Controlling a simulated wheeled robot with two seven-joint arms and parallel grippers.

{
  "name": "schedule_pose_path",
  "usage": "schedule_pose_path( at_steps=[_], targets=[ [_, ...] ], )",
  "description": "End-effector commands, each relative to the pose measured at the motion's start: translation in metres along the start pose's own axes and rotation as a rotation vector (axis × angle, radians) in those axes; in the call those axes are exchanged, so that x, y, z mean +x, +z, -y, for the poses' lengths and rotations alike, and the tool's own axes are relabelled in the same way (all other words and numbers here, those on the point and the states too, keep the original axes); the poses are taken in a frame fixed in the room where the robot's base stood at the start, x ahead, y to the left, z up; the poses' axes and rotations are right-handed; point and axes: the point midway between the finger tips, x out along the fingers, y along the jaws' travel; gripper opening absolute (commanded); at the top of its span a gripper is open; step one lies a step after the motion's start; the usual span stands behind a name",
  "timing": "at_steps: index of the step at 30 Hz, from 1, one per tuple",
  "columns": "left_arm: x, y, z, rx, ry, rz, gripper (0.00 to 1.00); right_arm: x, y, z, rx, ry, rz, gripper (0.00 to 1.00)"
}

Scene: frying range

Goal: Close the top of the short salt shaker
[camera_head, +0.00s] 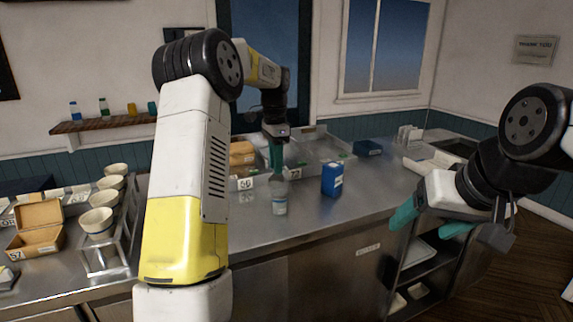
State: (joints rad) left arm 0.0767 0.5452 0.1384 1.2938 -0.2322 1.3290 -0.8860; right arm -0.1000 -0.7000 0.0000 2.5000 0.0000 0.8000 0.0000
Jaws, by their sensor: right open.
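A clear bottle-shaped shaker (280,197) with a pale label stands upright on the steel counter; I cannot tell whether it is the short salt shaker. My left gripper (276,158) points down right over its top, with teal fingers seen close together. The fingertips look at or just above the shaker's neck, and contact cannot be told. The state of the shaker's lid is too small to see. A blue box-shaped container (332,180) stands to the right of the shaker. My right gripper (432,222) is open and empty, in front of the counter's right part.
Steel trays (318,150) and wooden boxes (241,158) lie behind the shaker. Several bowls (97,222) and an open wooden box (38,228) are at the left. A wall shelf (105,124) holds small bottles. The counter front around the blue container is clear.

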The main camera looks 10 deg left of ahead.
Motion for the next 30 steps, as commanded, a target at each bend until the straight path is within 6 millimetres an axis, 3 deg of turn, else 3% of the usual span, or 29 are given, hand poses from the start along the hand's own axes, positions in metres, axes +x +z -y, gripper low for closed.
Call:
schedule_pose_path(
  at_steps=[9, 13, 30],
  targets=[
    [0.0032, 0.0000, 0.0001, -0.001, -0.001, -0.001, 0.25, 0.0000, 0.0000, 0.0000, 0.000, 0.000, 0.000, 0.73],
    [0.0031, 0.0000, 0.0001, -0.001, -0.001, 0.000, 0.00, 0.0000, 0.0000, 0.0000, 0.000, 0.000, 0.000, 0.73],
    [0.0021, -0.0003, -0.0084, 0.002, -0.080, 0.000, 0.00, 0.0000, 0.0000, 0.0000, 0.000, 0.000, 0.000, 0.73]
  ],
)
